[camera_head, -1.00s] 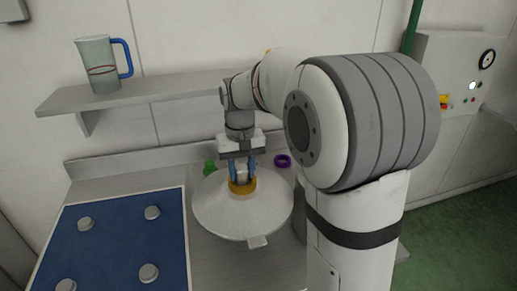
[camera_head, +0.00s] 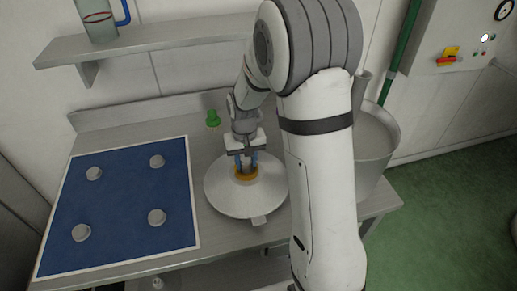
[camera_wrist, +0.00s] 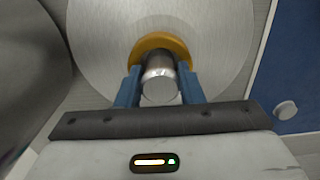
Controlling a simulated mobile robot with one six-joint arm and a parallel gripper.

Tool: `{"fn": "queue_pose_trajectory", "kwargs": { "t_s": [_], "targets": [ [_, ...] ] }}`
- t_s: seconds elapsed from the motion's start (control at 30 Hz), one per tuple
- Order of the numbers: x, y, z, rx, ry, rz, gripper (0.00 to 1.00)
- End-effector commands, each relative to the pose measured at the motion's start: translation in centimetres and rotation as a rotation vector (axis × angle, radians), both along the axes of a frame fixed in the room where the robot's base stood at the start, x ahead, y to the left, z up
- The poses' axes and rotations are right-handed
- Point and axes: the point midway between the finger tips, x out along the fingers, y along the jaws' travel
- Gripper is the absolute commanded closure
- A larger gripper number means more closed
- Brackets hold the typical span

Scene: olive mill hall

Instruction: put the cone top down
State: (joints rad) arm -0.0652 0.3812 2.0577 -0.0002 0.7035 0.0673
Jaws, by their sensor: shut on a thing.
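The cone top (camera_head: 225,199) is a wide, shallow grey metal cone with an orange-yellow collar (camera_wrist: 180,43) and a bright metal knob (camera_wrist: 160,80) at its middle. A small tab (camera_head: 260,220) sticks out at its front rim. It is over the grey worktop, to the right of the blue mat, knob upward. My gripper (camera_head: 246,166) comes from above with its blue fingers shut on the knob; the wrist view shows a finger (camera_wrist: 128,88) on each side of it. Whether the rim touches the worktop or hangs above it I cannot tell.
A blue mat (camera_head: 120,198) with several grey round pegs lies at left. A green knobbed piece (camera_head: 213,118) stands behind the cone. A large metal vessel (camera_head: 378,145) stands at right behind my arm. A shelf (camera_head: 150,42) with a blue-handled jug (camera_head: 97,18) hangs above.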

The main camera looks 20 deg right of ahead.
Motion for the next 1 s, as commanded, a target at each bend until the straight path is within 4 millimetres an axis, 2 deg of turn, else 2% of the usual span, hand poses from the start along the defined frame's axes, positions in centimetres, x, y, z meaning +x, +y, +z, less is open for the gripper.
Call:
{"fn": "queue_pose_trajectory", "kwargs": {
  "t_s": [0.13, 0.53, 0.57, 0.8, 1.0],
  "targets": [
    [0.0, 0.0, -1.1, 0.000, -0.001, 0.000, 1.00],
    [0.1, 0.1, -1.6, 0.000, -0.004, 0.001, 1.00],
    [0.0, 0.1, -1.6, 0.000, -0.001, 0.001, 0.64],
    [0.0, 0.1, -1.6, 0.000, 0.000, 0.001, 0.44],
    [0.0, 0.1, -1.6, 0.000, 0.000, 0.002, 0.44]
  ]
}}
